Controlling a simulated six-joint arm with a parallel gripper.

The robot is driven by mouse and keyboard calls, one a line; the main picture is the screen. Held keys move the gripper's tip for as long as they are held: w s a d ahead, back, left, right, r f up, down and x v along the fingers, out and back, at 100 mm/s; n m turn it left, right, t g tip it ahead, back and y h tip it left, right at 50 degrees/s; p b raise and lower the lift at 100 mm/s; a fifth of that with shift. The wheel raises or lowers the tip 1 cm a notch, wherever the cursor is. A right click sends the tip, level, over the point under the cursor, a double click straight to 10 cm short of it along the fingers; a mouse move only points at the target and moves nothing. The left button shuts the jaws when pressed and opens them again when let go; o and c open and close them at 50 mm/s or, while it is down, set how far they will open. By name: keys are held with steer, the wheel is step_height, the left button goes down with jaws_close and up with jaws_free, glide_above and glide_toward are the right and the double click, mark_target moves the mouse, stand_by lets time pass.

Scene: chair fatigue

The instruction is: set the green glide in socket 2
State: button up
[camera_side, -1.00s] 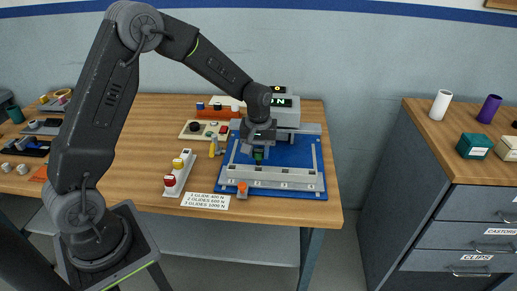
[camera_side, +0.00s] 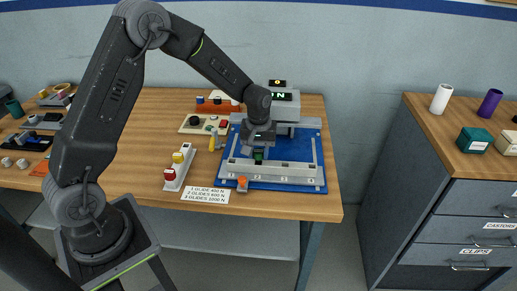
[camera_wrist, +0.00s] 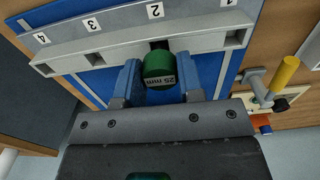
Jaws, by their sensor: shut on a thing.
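The green glide (camera_wrist: 159,70), marked 25 mm, is between the two blue fingers of my gripper (camera_wrist: 160,80), which is shut on it. In the wrist view the glide lies right at socket 2 of the grey rail (camera_wrist: 195,39), under the label 2 (camera_wrist: 155,11). A dark patch shows at its far edge, where the socket is. I cannot tell how deep its stem sits. In the side view my gripper (camera_side: 258,153) is over the middle of the rail and mostly hides the glide. Sockets 1 (camera_wrist: 235,38), 3 (camera_wrist: 94,58) and 4 (camera_wrist: 43,69) look empty.
The rail lies on a blue base (camera_side: 313,155) with a grey machine (camera_side: 289,113) behind.

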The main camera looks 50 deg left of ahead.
mark_target(258, 151)
steer(key=shift+f, duration=0.4)
steer(key=o, duration=1)
step_height(258, 151, up, 14)
steer(key=shift+f, duration=0.1)
steer(key=s+d+r+m+t, duration=0.2)
steer(key=s+r, duration=0.3)
steer(key=s, duration=0.1)
steer(key=s+d+r+m+t, duration=0.1)
steer(key=s+d+r+m, duration=0.25)
steer(key=s, duration=0.35)
steer(key=s+m+t, duration=0.1)
steer(key=s, duration=0.2)
steer(key=s+d+m, duration=0.1)
steer(key=s, duration=0.3)
steer(key=s+m+t, duration=0.1)
steer(key=s, duration=0.3)
steer(key=shift+s+d+r+m+t, duration=0.1)
steer(key=shift+d+r+m+t, duration=0.15)
steer(key=shift+t, duration=0.05)
